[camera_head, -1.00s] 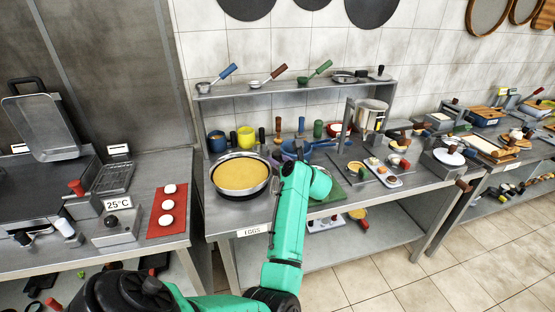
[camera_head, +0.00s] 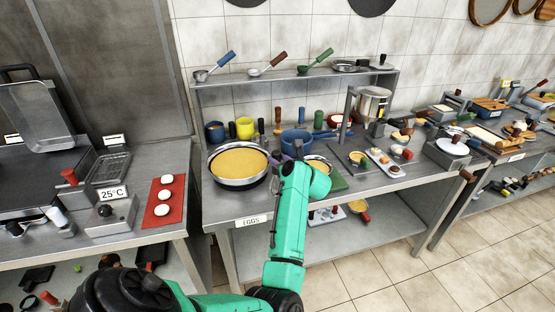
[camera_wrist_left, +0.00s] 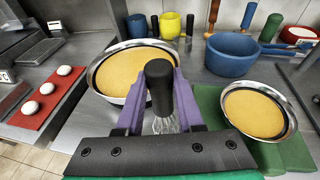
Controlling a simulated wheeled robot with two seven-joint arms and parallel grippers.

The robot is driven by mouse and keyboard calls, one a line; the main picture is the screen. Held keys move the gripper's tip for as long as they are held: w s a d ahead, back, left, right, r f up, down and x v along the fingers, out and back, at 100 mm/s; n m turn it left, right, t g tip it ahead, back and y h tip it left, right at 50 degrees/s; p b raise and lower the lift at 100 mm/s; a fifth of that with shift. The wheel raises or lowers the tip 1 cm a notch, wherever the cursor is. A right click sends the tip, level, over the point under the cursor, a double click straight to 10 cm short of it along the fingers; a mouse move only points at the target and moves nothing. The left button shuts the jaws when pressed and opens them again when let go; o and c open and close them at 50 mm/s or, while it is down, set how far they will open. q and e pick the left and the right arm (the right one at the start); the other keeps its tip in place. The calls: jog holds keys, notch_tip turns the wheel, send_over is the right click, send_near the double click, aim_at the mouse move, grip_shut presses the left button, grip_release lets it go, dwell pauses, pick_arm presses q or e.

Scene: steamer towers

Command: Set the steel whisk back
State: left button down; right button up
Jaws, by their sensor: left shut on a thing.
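My left gripper (camera_wrist_left: 160,112) has purple fingers and is shut on the black handle of the steel whisk (camera_wrist_left: 159,78). The handle stands up between the fingers, and some thin wires show below it. In the head view my green left forearm hides most of the gripper and the whisk. The gripper is over the counter, between a large steel bowl of yellow mix (camera_head: 238,163) and a smaller steel bowl of yellow mix (camera_head: 319,165) by a green board (camera_wrist_left: 285,152). Whether the wires touch anything is hidden. My right gripper is not in view.
A blue pot (camera_head: 297,141) stands behind the gripper. A yellow cup (camera_head: 245,128), a blue cup (camera_head: 214,132) and several upright handles line the back. A shelf (camera_head: 300,80) with pans runs above. A dispenser (camera_head: 372,103) stands right. Bare counter (camera_head: 228,205) shows in front.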

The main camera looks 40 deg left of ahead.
pick_arm(q)
jog(key=shift+f, duration=0.35)
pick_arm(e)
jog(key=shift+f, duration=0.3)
pick_arm(q)
jog(key=shift+c, duration=2.3)
grip_release()
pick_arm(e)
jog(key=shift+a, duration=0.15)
